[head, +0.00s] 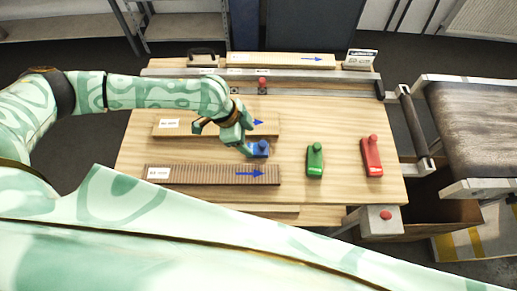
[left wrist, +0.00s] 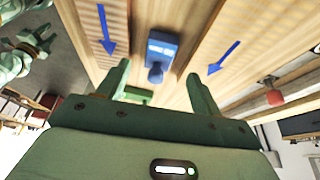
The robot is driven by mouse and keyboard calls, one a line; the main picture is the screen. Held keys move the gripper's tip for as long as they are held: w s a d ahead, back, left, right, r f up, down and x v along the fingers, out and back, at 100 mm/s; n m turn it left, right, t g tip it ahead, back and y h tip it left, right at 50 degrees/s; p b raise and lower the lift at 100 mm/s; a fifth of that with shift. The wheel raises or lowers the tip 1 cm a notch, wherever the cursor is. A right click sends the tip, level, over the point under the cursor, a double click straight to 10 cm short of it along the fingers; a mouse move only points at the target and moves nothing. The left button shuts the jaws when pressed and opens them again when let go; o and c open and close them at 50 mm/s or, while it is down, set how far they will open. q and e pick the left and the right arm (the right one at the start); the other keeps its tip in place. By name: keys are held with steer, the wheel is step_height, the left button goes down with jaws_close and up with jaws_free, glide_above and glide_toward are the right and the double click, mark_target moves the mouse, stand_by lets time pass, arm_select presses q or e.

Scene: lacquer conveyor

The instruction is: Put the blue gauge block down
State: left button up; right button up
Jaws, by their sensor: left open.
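The blue gauge block (head: 259,149), with a round knob, rests on the wooden table in the strip between two boards. It also shows in the left wrist view (left wrist: 162,48), ahead of the fingers with its knob toward them. My left gripper (head: 247,149) is close beside the block in the head view and partly overlaps it. In the left wrist view its fingers (left wrist: 158,78) are spread, with nothing held between them. Another mint-green gripper (left wrist: 38,42), apparently my right one, is at the upper left there; its jaw state is unclear.
A green block (head: 315,160) and a red block (head: 371,156) stand to the right on the table. A ridged board (head: 212,174) lies nearer and a plain board (head: 180,130) farther, both with blue arrows. A metal rail (head: 310,77) runs behind. A conveyor (head: 476,125) is at right.

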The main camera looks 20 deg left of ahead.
mark_target(256, 148)
arm_select(q)
steer(key=b+x, duration=0.1)
steer(key=x, duration=0.4)
steer(key=shift+d+f, duration=0.1)
steer(key=shift+f, duration=0.3)
steer(key=c, duration=1.3)
steer(key=shift+o, duration=0.2)
steer(key=shift+r, duration=0.1)
